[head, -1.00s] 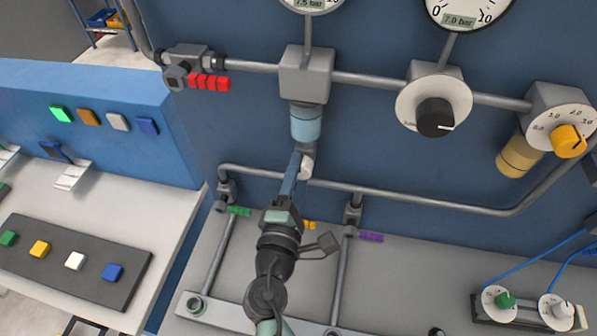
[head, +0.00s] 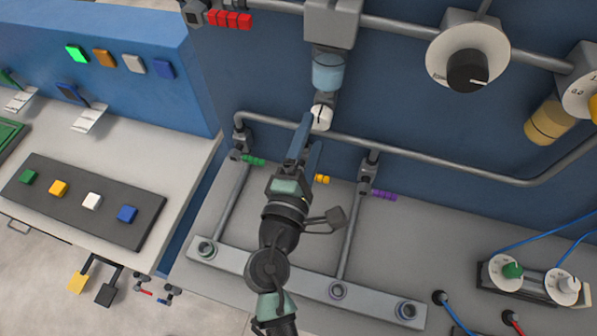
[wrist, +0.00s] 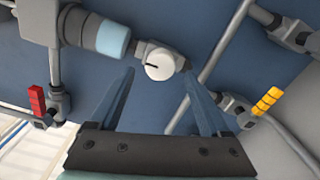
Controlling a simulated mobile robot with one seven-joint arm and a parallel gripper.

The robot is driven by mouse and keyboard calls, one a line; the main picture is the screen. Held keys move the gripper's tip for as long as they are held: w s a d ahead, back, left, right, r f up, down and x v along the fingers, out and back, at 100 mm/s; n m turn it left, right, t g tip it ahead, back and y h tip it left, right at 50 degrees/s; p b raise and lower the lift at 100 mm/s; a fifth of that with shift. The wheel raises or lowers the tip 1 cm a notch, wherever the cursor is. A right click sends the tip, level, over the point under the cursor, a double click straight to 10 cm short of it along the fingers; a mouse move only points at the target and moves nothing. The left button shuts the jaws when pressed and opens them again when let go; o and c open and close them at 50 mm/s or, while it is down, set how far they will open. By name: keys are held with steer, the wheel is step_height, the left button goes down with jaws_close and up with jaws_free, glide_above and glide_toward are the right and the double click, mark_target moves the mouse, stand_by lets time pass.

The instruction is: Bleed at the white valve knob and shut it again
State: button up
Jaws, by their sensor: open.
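The white valve knob (head: 321,117) sits under the clear blue bowl (head: 328,72) on the blue panel. It also shows in the wrist view (wrist: 159,66), face on, with a dark pointer line toward its left side. My gripper (head: 312,140) is open and empty, its two blue fingers reaching toward the panel just below the knob. In the wrist view my gripper's fingers (wrist: 157,82) stand apart, one to each side below the knob. The knob appears ahead of the fingertips and not between them; I cannot tell the exact gap.
A grey pipe (head: 440,151) runs across the panel close to my fingers. Green (head: 253,160), yellow (head: 322,179) and purple (head: 384,195) handles sit below it. A black-and-white dial (head: 467,70) is at upper right. A grey manifold bar (head: 290,279) lies below my arm.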

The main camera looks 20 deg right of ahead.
mark_target(318, 123)
steer(key=b+v, duration=0.2)
steer(key=v, duration=0.7)
steer(key=shift+b, duration=0.3)
steer(key=shift+a, duration=0.1)
stand_by(2.3)
steer(key=w+d+n+p, duration=0.2)
steer(key=w+n+p, duration=0.1)
steer(key=n, duration=0.3)
steer(key=w+d+n+p, duration=0.3)
steer(key=w+n+p, duration=0.1)
steer(key=n+p, duration=0.1)
steer(key=w+d+n+p, duration=0.2)
steer(key=w+n+p, duration=0.1)
steer(key=n, duration=0.3)
steer(key=shift+w+d+r+n+p, duration=0.15)
steer(key=shift+w+d+n+p, duration=0.2)
steer(key=shift+p, duration=0.45)
steer(key=shift+a, duration=0.1)
jaws_close()
